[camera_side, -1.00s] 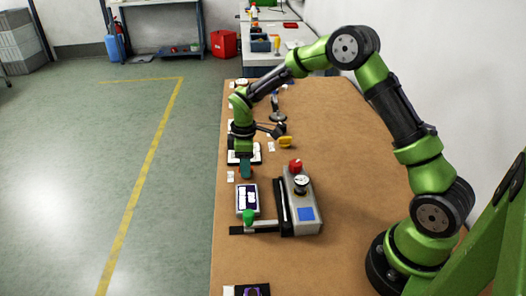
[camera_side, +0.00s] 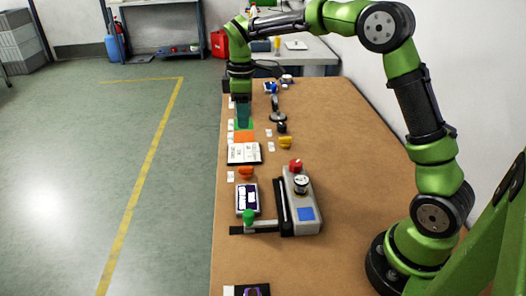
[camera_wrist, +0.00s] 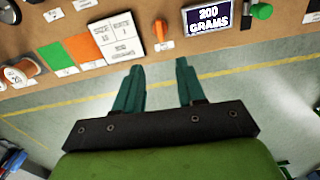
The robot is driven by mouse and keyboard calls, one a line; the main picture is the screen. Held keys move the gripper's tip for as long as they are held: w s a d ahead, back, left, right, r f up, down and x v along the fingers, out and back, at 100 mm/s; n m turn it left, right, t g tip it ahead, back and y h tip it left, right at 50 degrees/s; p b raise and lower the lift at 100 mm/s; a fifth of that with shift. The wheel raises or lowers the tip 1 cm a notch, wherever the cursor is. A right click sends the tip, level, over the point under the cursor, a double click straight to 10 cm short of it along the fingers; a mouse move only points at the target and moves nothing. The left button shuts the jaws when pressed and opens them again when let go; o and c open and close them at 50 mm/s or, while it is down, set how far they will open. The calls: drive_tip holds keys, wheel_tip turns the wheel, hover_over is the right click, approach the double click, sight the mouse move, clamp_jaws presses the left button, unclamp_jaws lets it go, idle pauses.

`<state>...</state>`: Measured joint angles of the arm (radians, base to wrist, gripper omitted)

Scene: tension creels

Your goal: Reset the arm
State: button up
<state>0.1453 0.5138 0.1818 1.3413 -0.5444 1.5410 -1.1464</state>
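My gripper (camera_wrist: 160,63) has two teal fingers set apart with nothing between them. In the side view my gripper (camera_side: 243,118) points down over the far left part of the bench, above or near a green square patch; its height is hard to tell. An orange knob (camera_side: 246,172) stands free on the bench, closer to the camera, and also shows in the wrist view (camera_wrist: 161,30). The display (camera_wrist: 208,17) reads 200 GRAMS. The white card (camera_wrist: 124,33) beside the knob also carries 200 GRAMS.
A green knob (camera_side: 249,216) is by the display. The bench's right side (camera_side: 350,150) is clear.

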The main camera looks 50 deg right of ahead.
idle(0.3)
drive_tip(key=s+a+r+m+t+y, duration=0.1)
drive_tip(key=s+m, duration=0.5)
drive_tip(key=s, duration=0.6)
drive_tip(key=s+a+r+m+t+y, duration=0.1)
drive_tip(key=s+a+r+m+t, duration=0.2)
drive_tip(key=s, duration=0.9)
wheel_tip(320, 180, up, 2)
drive_tip(key=m+t, duration=0.3)
drive_tip(key=shift+s+a, duration=0.2)
drive_tip(key=shift+s, duration=0.05)
